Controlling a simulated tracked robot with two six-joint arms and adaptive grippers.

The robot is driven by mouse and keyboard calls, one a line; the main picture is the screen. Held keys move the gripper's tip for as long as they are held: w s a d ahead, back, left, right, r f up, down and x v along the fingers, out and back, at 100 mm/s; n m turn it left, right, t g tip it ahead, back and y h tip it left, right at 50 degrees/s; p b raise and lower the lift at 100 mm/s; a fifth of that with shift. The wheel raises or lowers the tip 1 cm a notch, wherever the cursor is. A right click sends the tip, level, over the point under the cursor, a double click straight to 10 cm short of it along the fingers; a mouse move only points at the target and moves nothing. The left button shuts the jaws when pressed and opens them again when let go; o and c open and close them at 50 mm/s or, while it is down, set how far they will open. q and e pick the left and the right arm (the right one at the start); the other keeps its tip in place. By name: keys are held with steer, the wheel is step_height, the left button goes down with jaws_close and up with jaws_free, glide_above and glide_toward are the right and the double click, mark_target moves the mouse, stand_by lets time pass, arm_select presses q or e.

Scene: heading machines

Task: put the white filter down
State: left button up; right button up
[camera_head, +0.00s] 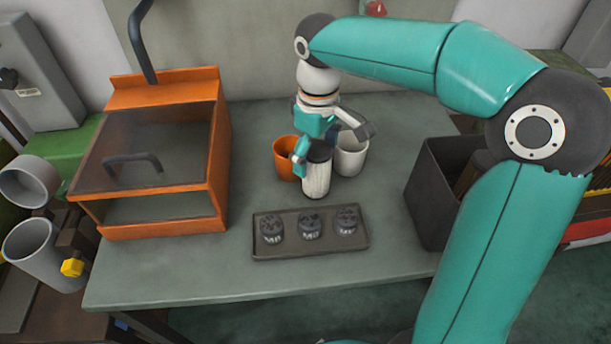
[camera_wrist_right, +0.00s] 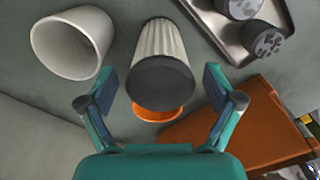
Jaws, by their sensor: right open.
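The white filter (camera_head: 316,180) is a ribbed white cylinder with a dark cap. It appears to stand upright on the grey table, behind the tray and in front of two cups. It also shows in the right wrist view (camera_wrist_right: 163,45), dark cap towards the camera. My right gripper (camera_head: 332,148) is above and around the filter's upper end. In the right wrist view its fingers (camera_wrist_right: 160,84) are spread, one on each side of the cap, with gaps between. My left gripper is not in view.
An orange cup (camera_head: 284,160) and a white cup (camera_head: 351,158) stand close behind the filter. A brown tray (camera_head: 285,250) with three dark round parts lies in front. An orange box with a clear lid (camera_head: 165,215) stands left, a dark bin (camera_head: 430,200) right.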

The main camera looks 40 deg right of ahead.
steer(key=c, duration=1.4)
steer(key=shift+c, duration=0.2)
